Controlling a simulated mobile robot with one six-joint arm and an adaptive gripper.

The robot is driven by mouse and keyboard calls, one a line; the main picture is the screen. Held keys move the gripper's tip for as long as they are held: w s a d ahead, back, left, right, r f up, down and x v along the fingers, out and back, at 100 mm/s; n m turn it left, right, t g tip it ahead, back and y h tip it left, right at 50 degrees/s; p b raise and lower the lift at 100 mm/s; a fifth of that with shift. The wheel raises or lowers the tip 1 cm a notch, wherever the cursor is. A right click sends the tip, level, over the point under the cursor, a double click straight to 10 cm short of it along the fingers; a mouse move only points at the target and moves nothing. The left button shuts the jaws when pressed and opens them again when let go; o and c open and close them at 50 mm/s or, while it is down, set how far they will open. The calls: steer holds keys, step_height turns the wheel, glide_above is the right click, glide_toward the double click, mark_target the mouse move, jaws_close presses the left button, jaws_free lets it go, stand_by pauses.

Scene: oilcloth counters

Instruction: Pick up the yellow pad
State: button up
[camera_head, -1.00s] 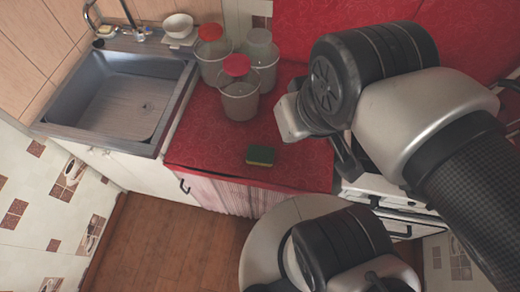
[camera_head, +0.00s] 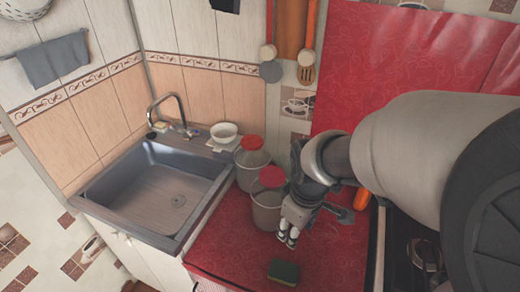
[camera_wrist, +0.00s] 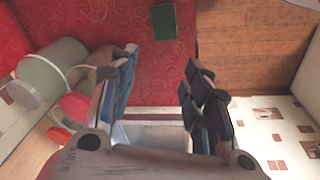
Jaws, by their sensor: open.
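The pad is a small sponge block (camera_head: 283,271) with a dark green top, lying flat on the red cloth near the counter's front edge. Its yellow part barely shows now. In the wrist view it shows as a green rectangle (camera_wrist: 163,21) at the top middle, beyond my fingertips. My gripper (camera_head: 288,237) is over the red counter, just behind the pad and apart from it. In the wrist view my gripper (camera_wrist: 160,88) has its fingers spread wide with nothing between them.
Red-lidded jars (camera_head: 267,211) (camera_head: 251,162) stand close to the left of my gripper. A sink (camera_head: 155,192) lies further left with a white bowl (camera_head: 224,131) behind it. A stove (camera_head: 420,252) is at the right. The red cloth (camera_head: 333,245) around the pad is clear.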

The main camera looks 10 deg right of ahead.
mark_target(284, 271)
steer(key=o, duration=0.6)
steer(key=w+f+n, duration=0.1)
steer(key=f, duration=0.3)
steer(key=w+f+n+g, duration=0.1)
steer(key=f+n, duration=0.1)
steer(key=f, duration=0.2)
steer(key=w+f+n, duration=0.1)
steer(key=f, duration=0.2)
steer(key=shift+w+f+g, duration=0.35)
steer(key=shift+f+g, duration=0.05)
steer(key=shift+o, duration=0.6)
step_height(284, 271, down, 12)
steer(key=b, duration=0.4)
steer(key=shift+s+f+b, duration=0.2)
steer(key=shift+f+b, duration=1.05)
steer(key=shift+f, duration=1.65)
